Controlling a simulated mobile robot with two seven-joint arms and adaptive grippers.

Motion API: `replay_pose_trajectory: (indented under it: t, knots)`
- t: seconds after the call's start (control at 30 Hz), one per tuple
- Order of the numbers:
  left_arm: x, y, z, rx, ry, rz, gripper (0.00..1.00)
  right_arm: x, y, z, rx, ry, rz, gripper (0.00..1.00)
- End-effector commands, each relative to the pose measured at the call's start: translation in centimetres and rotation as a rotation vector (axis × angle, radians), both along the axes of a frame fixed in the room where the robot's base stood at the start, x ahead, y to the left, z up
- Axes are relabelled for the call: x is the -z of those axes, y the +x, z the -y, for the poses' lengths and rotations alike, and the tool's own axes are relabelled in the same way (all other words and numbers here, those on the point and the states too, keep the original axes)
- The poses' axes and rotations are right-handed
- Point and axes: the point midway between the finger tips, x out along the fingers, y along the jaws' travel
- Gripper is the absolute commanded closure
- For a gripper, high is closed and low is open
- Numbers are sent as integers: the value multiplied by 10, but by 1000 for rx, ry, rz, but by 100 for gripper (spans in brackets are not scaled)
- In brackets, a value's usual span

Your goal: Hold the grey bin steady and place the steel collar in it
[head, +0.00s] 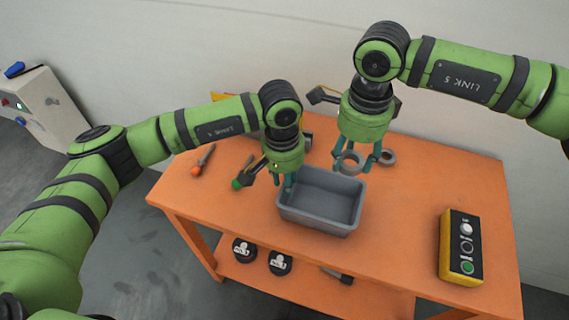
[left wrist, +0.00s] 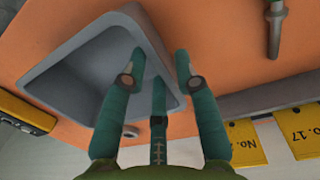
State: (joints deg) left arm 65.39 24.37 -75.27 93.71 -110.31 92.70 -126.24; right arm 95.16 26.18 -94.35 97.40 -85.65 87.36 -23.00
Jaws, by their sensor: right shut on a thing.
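The grey bin (head: 290,213) stands upright and empty on the orange table. My left gripper (head: 282,182) is at its left wall; in the left wrist view its fingers (left wrist: 160,75) are spread apart around the rim of the bin (left wrist: 75,70), with a gap showing between them. My right gripper (head: 357,160) is shut on a steel collar (head: 349,168), a grey ring just behind the bin's back edge. Whether the collar is clear of the tabletop is hard to tell.
A second grey ring (head: 388,157) lies right of the held collar. A screwdriver (head: 203,160) lies at the left of the table (head: 410,220). A yellow-black button box (head: 461,247) is at the front right. Black round items (head: 280,262) sit on the lower shelf.

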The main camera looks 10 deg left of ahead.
Motion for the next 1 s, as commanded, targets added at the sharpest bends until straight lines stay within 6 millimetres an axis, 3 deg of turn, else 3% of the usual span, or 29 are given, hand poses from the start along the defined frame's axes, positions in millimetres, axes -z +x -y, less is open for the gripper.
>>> replay_pose_trajectory:
  t: [0.1, 0.3, 0.67, 0.73, 1.0]
  knots:
    - [20, -1, 1, -2, 0, -3, 70, -1, 0, 0, 0, 1, 1, 89]
    - [39, -1, 2, -1, -1, -2, 70, -1, 0, 0, 0, 1, 1, 89]
    - [43, -1, 2, 0, -1, 0, 70, -1, 0, 0, 0, 1, 1, 89]
    - [43, -1, 2, -1, -1, 0, 98, -1, 0, 0, 0, 1, 1, 89]
    - [43, -1, 2, -1, -1, 0, 100, 0, 0, 0, 0, 1, 1, 89]
